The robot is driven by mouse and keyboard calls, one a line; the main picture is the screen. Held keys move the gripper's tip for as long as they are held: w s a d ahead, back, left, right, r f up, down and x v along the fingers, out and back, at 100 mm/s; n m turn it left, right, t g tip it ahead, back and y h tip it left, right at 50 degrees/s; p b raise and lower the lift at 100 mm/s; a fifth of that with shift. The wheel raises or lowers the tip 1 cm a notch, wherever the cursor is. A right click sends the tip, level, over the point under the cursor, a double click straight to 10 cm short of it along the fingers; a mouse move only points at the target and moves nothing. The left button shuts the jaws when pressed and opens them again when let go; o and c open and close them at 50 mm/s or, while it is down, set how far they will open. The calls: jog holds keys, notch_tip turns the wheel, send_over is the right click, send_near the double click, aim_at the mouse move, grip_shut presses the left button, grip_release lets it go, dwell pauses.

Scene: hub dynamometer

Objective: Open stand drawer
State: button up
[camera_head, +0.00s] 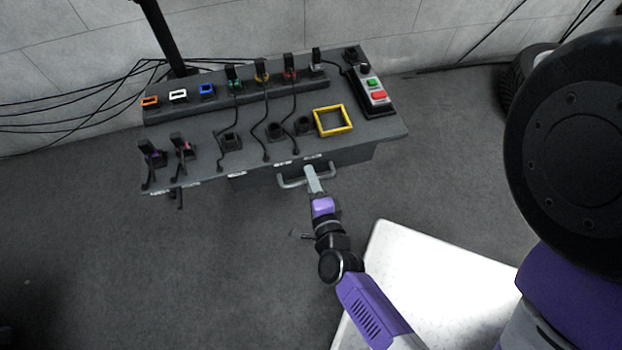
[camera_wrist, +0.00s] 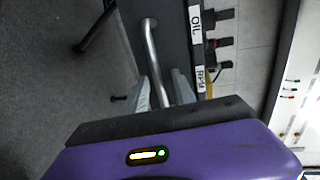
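The stand (camera_head: 215,160) is a dark grey table against the wall. Its drawer (camera_head: 345,157) is under the tabletop's front edge and looks shut. A grey bar handle (camera_head: 291,183) sticks out from the drawer front. My gripper (camera_head: 311,172) is at the middle of this handle. In the wrist view the handle (camera_wrist: 152,45) runs between the two grey fingers of my gripper (camera_wrist: 161,88). The fingers look apart, one on each side of the bar. The exact contact is partly hidden by the gripper body.
On the stand are a yellow square frame (camera_head: 333,120), a control box (camera_head: 373,96) with green and red buttons, and several cabled plugs and sockets. White labels, one reading OIL (camera_wrist: 195,25), are on the stand's edge. The floor in front and to the left is clear.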

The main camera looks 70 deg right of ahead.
grip_shut()
dwell(1.4)
